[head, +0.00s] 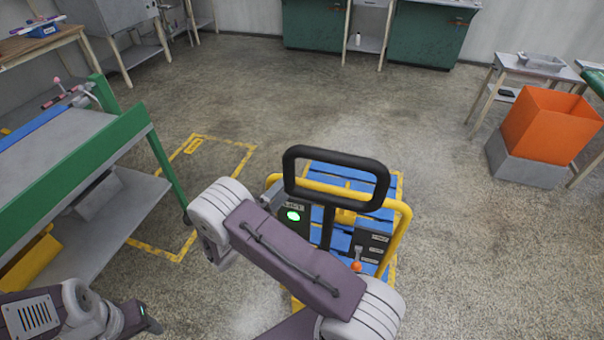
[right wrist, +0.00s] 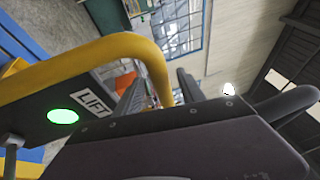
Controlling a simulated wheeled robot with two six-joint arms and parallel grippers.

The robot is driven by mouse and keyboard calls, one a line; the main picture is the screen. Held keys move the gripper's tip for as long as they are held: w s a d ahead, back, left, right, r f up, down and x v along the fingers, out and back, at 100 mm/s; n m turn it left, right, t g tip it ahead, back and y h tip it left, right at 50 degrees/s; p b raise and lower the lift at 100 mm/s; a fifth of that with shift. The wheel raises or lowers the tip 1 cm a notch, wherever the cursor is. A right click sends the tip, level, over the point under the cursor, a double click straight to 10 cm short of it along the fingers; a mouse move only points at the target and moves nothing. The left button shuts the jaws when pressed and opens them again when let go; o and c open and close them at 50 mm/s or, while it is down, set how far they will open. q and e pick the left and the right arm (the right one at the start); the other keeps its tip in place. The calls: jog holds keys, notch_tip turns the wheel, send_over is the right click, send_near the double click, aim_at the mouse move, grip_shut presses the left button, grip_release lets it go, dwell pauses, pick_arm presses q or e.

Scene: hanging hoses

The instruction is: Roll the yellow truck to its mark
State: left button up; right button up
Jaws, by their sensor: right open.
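The yellow truck (head: 402,225) stands in the middle of the head view. It has a yellow tube frame, a blue slatted deck, a black handle loop and a control box with a lit green button. Its mark could be the yellow taped rectangle (head: 217,141) on the floor to the left, partly hidden by the bench. My left gripper (head: 150,322) is low at the left, jaws unclear.
A green-edged bench (head: 125,133) stands close on the left, beside the taped rectangle. An orange bin (head: 545,128) on a grey base stands at the right. Open floor lies behind the truck, before the green cabinets (head: 428,35).

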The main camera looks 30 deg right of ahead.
jog(key=x, duration=0.5)
jog(key=shift+w+d, duration=0.1)
jog(key=shift+d, duration=0.2)
grip_shut()
dwell(1.0)
